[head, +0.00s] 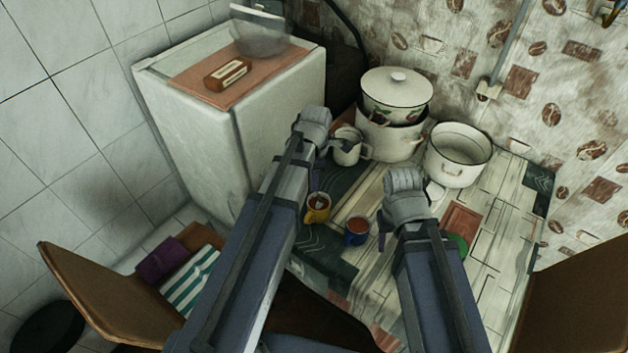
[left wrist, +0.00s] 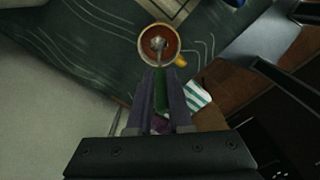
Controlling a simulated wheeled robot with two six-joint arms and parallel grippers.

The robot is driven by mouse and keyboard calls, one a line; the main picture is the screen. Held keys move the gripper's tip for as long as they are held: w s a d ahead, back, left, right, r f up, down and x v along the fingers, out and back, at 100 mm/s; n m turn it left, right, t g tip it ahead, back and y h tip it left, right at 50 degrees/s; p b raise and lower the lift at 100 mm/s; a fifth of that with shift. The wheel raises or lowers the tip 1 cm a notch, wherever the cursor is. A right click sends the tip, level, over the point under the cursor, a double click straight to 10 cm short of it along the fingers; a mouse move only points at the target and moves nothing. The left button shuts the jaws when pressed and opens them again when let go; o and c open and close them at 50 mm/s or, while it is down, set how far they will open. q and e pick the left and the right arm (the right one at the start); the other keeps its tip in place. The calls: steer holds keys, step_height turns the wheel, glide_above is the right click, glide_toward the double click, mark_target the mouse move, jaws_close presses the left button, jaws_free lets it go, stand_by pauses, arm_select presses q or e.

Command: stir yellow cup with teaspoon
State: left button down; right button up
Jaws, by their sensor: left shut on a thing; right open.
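The yellow cup (head: 315,215) stands on the table, holding a reddish-brown liquid; it also shows at the top of the left wrist view (left wrist: 148,60). My left gripper (left wrist: 161,78) is shut on the green handle of the teaspoon (left wrist: 158,44), with its purple fingers beside the cup's near rim in that view. The metal bowl of the spoon lies over or in the liquid, within the rim; I cannot tell how deep. In the head view, my left arm hides part of the gripper (head: 316,182). My right gripper (head: 408,220) is open, right of the blue cup.
A blue cup (head: 356,231) of reddish liquid stands right of the yellow one. Behind are a white enamel mug (head: 347,150), stacked pots (head: 388,138) and an open white pot (head: 458,163). A reddish-brown board (head: 461,218) and a green thing (head: 458,244) lie right of my right gripper.

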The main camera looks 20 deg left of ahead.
mark_target(316, 212)
arm_select(q)
steer(key=shift+f+b, duration=2.75)
steer(key=shift+f, duration=0.3)
steer(key=shift+w+d, duration=0.1)
steer(key=shift+w, duration=0.05)
